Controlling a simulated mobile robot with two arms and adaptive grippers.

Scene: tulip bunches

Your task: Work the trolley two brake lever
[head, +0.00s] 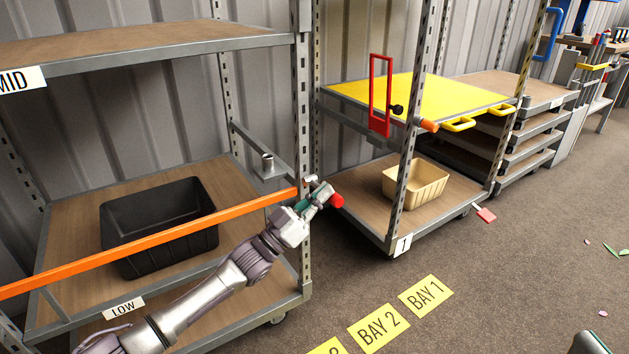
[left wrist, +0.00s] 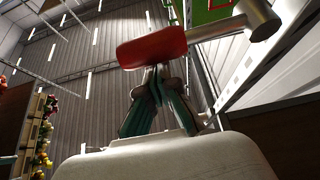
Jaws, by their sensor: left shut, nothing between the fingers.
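The left trolley (head: 168,287) has shelf tags LOW and MID and an orange bar (head: 150,242) across its front. A red lever end (head: 336,201) shows by its right front post. In the left wrist view the red paddle (left wrist: 150,48) sits on a metal rod (left wrist: 225,27). My left gripper (head: 316,196) is shut and empty, with its teal fingertips right at the red paddle. I cannot tell whether they touch it. A dark piece with a teal edge at the bottom right, probably my right gripper (head: 592,344), is mostly cut off.
A black bin (head: 158,225) is on the left trolley's low shelf. The floor with yellow BAY tags (head: 379,328) is clear.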

